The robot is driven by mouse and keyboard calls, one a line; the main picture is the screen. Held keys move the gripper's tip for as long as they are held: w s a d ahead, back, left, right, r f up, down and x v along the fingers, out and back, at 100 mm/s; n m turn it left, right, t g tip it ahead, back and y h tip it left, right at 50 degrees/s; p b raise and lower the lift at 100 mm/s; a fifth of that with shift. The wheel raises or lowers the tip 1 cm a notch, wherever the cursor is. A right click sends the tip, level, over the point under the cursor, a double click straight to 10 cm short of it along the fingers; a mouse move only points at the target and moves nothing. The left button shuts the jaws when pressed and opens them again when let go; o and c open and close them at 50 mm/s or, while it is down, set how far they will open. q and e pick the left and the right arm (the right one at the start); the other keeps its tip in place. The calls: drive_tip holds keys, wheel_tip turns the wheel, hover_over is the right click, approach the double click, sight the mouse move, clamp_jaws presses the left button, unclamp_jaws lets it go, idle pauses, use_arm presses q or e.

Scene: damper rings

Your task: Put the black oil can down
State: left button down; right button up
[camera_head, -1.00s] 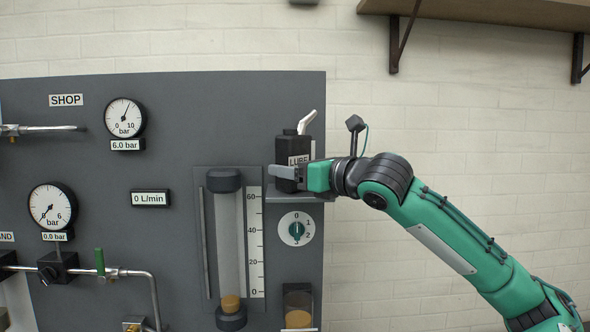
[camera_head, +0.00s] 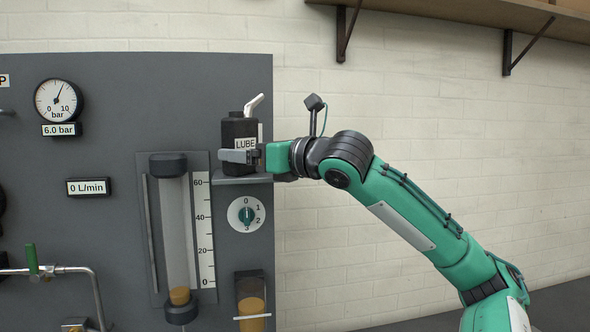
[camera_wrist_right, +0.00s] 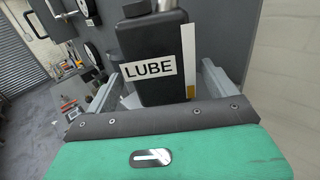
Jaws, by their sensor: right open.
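The black oil can (camera_head: 240,128) with a white LUBE label and a pale spout stands upright on the small grey shelf (camera_head: 243,180) at the panel's right edge. My right gripper (camera_head: 240,156) is open around the lower part of the can. In the right wrist view the can (camera_wrist_right: 150,95) fills the space between the two grey fingers, with a gap showing beside the can. The can's top is cut off there. My left gripper is in neither view.
The grey panel carries a rotary dial (camera_head: 246,214) just below the shelf, a glass tube (camera_head: 176,235) with a scale to its left, and a pressure gauge (camera_head: 58,99). A wooden wall shelf (camera_head: 480,12) hangs at upper right. The white wall behind my arm is bare.

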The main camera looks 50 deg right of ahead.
drive_tip(key=s+d+b, duration=0.1)
drive_tip(key=s+b, duration=0.6)
drive_tip(key=s, duration=0.4)
clamp_jaws()
idle(0.4)
idle(1.2)
